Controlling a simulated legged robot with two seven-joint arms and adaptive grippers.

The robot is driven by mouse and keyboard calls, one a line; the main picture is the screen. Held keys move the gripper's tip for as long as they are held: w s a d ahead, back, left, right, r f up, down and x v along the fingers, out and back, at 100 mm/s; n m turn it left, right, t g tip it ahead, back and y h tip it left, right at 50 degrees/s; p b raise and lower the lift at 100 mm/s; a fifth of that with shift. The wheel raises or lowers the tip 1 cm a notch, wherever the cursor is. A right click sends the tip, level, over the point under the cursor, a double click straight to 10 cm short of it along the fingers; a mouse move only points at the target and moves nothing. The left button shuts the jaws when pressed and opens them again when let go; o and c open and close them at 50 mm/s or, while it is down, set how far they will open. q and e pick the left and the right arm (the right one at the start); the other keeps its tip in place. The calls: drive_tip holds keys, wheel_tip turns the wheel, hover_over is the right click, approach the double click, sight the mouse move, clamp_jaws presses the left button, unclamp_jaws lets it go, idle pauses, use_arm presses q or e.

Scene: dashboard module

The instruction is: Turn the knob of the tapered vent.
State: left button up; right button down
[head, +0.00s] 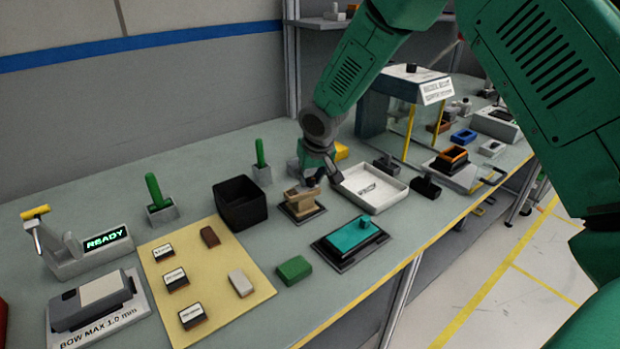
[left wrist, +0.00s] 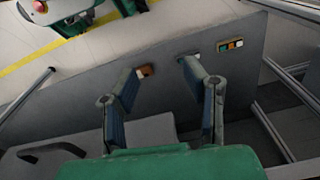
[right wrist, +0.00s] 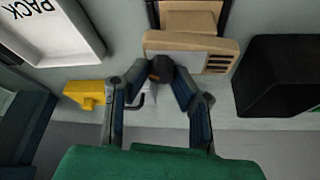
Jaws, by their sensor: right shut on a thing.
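The tapered vent (head: 302,203) is a tan block with slats on a dark base, in the middle of the bench in the head view. It also shows at the top of the right wrist view (right wrist: 205,42). Its dark round knob (right wrist: 162,68) sits between the fingertips of my right gripper (right wrist: 160,76), which is shut on it. In the head view my right gripper (head: 312,176) comes down onto the vent from behind and hides the knob. My left gripper (left wrist: 162,72) is open and empty in the left wrist view, and is out of the head view.
A black bin (head: 240,203) stands left of the vent and a white PACK tray (head: 369,187) right of it. A teal block (head: 350,238) on a dark plate lies in front. A yellow piece (right wrist: 88,94) is near the right gripper.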

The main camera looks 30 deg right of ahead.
drive_tip(key=c, duration=1.4)
unclamp_jaws()
drive_tip(key=shift+o, duration=0.2)
drive_tip(key=v, duration=1.1)
drive_tip(key=shift+s+r, duration=0.2)
drive_tip(key=shift+r, duration=0.15)
